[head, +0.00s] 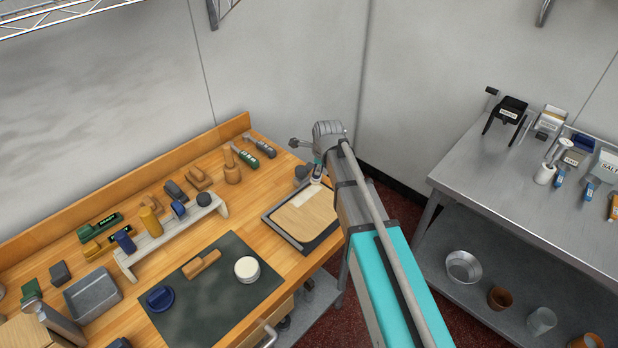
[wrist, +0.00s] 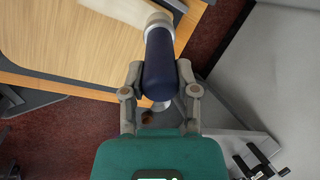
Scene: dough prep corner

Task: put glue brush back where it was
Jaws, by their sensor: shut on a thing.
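My gripper (wrist: 158,84) is shut on a dark blue, rounded handle with a pale collar at its far end, which I take to be the glue brush (wrist: 159,58). The handle lies between the two grey fingers and points away from the wrist. In the head view my gripper (head: 309,176) is above the far right part of the wooden bench (head: 222,219), near the back edge of a pale board in a dark tray (head: 268,218). The brush is mostly hidden there, and its bristles cannot be made out.
A dark mat (head: 213,296) holds a white round tub (head: 247,269) and a blue lid (head: 160,298). A steel table (head: 460,170) stands right, across a gap.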

